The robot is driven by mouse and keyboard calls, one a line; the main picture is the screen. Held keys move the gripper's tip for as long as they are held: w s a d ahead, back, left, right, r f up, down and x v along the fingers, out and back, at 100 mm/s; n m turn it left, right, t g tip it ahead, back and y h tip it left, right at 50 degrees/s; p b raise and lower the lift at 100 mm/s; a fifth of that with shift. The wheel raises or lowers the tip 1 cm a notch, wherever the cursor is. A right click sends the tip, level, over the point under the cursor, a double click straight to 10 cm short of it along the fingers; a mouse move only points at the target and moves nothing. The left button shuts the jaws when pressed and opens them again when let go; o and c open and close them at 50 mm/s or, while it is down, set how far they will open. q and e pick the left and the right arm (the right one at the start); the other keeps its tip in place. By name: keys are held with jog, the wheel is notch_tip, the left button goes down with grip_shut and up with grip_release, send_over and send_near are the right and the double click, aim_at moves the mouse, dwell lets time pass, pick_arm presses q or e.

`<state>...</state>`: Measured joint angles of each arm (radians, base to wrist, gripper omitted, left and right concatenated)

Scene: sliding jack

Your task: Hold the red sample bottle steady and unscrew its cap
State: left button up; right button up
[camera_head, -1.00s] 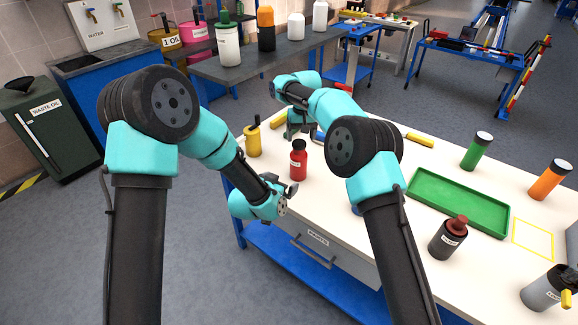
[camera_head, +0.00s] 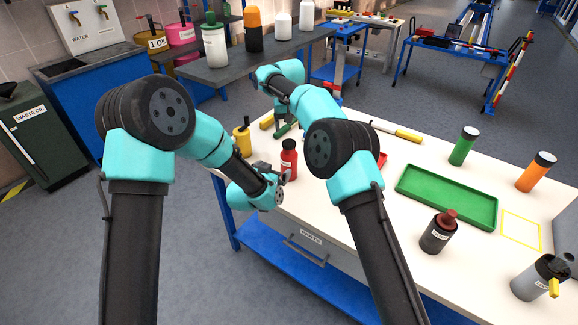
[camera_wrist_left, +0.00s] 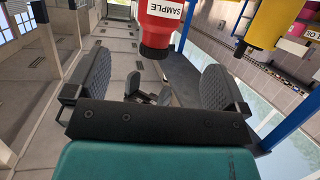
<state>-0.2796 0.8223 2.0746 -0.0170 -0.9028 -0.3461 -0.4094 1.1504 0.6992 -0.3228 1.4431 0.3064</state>
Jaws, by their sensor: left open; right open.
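The red sample bottle (camera_head: 289,163) stands upright on the white workbench, its dark cap (camera_head: 289,144) on top. In the left wrist view the bottle (camera_wrist_left: 160,12) appears upside down with its SAMPLE label, and its dark cap (camera_wrist_left: 156,50) hangs just beyond the fingers. My left gripper (camera_head: 284,182) is beside the bottle, on the near side. In the left wrist view its two fingers (camera_wrist_left: 155,85) are spread wide with nothing between them. My right gripper (camera_head: 284,113) is over the bench behind the bottle, open, its fingers largely hidden.
A yellow bottle (camera_head: 242,141) stands left of the red one. A green tray (camera_head: 450,198), a dark bottle with a reddish cap (camera_head: 439,232), a grey bottle (camera_head: 538,279), and green (camera_head: 463,147) and orange (camera_head: 536,172) bottles are to the right. Tools lie behind.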

aim_at(289, 157)
pick_arm(q)
jog(key=x, duration=1.4)
jog(key=shift+s, duration=0.1)
jog(key=shift+c, duration=0.3)
jog(key=c, duration=1.5)
jog(key=shift+c, duration=1.2)
pick_arm(e)
jog(key=shift+m, duration=0.4)
jog(key=m, duration=0.8)
jog(key=shift+f, duration=0.1)
jog(key=shift+f, duration=3.9)
jog(key=shift+c, duration=0.2)
